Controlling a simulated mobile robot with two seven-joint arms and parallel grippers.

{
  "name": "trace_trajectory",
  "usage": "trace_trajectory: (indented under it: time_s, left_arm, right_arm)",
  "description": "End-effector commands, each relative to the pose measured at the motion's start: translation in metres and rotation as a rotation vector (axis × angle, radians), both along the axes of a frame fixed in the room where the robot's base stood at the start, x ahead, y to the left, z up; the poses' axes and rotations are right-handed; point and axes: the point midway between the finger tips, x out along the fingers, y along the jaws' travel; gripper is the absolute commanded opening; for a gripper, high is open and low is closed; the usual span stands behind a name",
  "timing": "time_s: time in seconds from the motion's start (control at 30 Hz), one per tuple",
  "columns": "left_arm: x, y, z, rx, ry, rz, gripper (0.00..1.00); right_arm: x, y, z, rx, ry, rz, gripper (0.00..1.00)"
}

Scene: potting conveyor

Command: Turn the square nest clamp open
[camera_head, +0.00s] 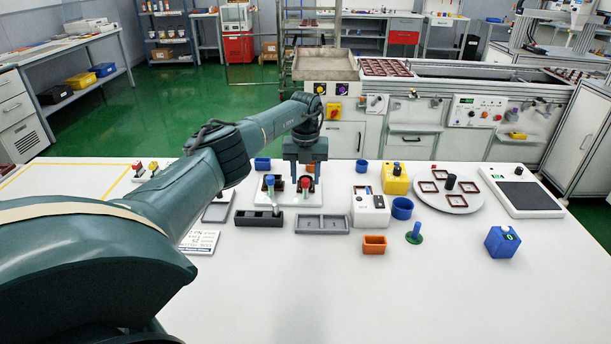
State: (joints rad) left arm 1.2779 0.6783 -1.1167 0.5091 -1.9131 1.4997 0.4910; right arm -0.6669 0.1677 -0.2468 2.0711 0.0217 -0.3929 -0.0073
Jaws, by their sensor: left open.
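A white fixture plate (288,199) stands on the table, with a blue-topped knob (270,181) at its left and a red-topped knob (306,182) at its right. Dark red frame-like parts sit around the knobs. Which one belongs to the square nest clamp is too small to tell. My left gripper (305,172) is open and points down over the red-topped knob, its fingers on either side of the knob's top. I cannot tell whether they touch it. The gripper hides part of the fixture's back. My right gripper is not in view.
A black tray (258,219) and a grey two-part tray (322,232) lie in front of the fixture. A white box (369,219), a blue cup (402,208) and a round turntable (458,203) stand to the right.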

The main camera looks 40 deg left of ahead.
Motion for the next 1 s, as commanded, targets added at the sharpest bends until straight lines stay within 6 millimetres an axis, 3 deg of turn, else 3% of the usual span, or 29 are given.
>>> trace_trajectory:
  time_s: [0.37,0.87,1.0]
  left_arm:
    - [-0.0001,0.0001,-0.0051,0.0,0.0,0.0,0.42]
    - [-0.0001,0.0002,-0.0047,0.0,0.0,0.0,0.01]
    - [-0.0001,0.0003,-0.0046,0.0,0.0,-0.001,0.0]
  right_arm:
    - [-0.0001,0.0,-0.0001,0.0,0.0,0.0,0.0]
    - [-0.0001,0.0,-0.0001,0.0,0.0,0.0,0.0]
    - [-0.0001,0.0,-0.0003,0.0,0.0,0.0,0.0]
